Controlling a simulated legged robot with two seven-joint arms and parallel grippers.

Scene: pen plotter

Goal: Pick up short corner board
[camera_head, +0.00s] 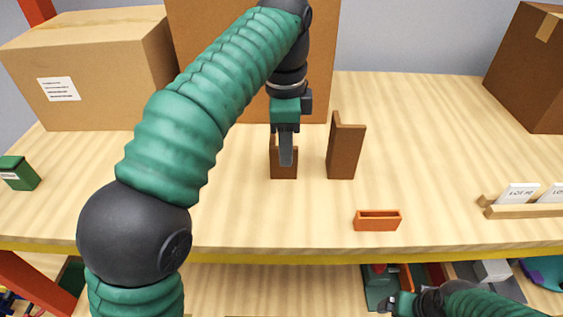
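The short brown corner board (283,172) stands upright on the wooden shelf, near the middle of the picture. My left gripper (286,152) reaches down from above in front of it and hides part of its upper half. Its fingers are seen nearly edge-on, so I cannot tell whether they are open, shut or touching the board. A taller brown corner board (344,152) stands just to the right, apart from the gripper. My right gripper (390,304) is low at the bottom edge, in front of the shelf; its fingers are too small to read.
An orange open bin (377,224) sits near the shelf's front edge. A wooden holder (527,211) with white lot cards is at right. Cardboard boxes (100,75) stand behind, and a green box (19,173) is at far left.

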